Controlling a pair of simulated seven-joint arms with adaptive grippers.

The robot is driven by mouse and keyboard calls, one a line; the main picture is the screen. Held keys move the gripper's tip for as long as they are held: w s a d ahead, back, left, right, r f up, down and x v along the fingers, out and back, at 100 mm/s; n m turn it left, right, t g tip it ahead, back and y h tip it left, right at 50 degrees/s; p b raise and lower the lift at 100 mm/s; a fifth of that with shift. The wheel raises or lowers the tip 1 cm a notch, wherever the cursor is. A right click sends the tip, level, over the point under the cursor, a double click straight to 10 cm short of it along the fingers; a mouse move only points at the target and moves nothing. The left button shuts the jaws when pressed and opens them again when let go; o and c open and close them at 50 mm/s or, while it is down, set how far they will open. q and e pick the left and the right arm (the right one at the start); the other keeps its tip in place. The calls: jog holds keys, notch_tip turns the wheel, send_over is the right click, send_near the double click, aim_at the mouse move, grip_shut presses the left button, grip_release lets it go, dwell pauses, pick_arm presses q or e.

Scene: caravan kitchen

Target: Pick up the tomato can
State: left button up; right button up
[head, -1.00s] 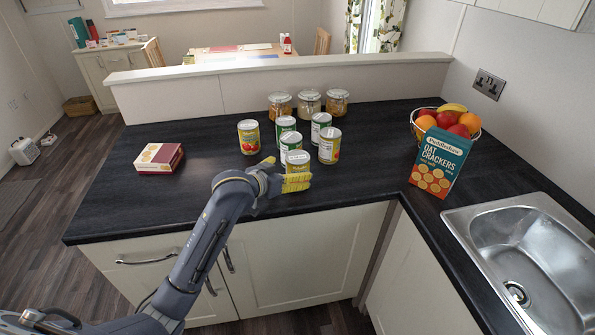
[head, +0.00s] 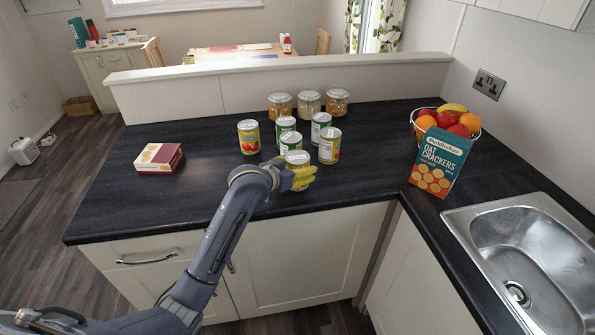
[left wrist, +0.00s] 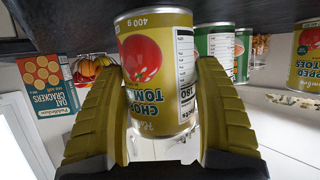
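A tomato can with a yellow label and a picture of a red tomato stands near the front of the dark counter (head: 220,195). In the head view its silver top (head: 298,156) shows above my fingers, which hide most of its side. In the left wrist view the can (left wrist: 155,70) appears upside down between the two yellow-green fingers of my left gripper (left wrist: 158,100). The fingers are apart, one on each side of it, with slight gaps at the tips. The left gripper (head: 303,177) also shows low beside the can in the head view. My right gripper is not in view.
Green-labelled cans (head: 288,142) stand close behind. Other tomato cans stand at left (head: 248,137) and right (head: 329,147). Jars (head: 309,103) line the back. A red and cream box (head: 158,158), a cracker box (head: 440,164), a fruit basket (head: 445,122) and a sink (head: 540,255) lie farther out.

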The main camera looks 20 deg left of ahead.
pick_arm(q)
jog(key=c, duration=1)
jog(key=shift+c, duration=0.3)
jog(key=shift+r, duration=0.1)
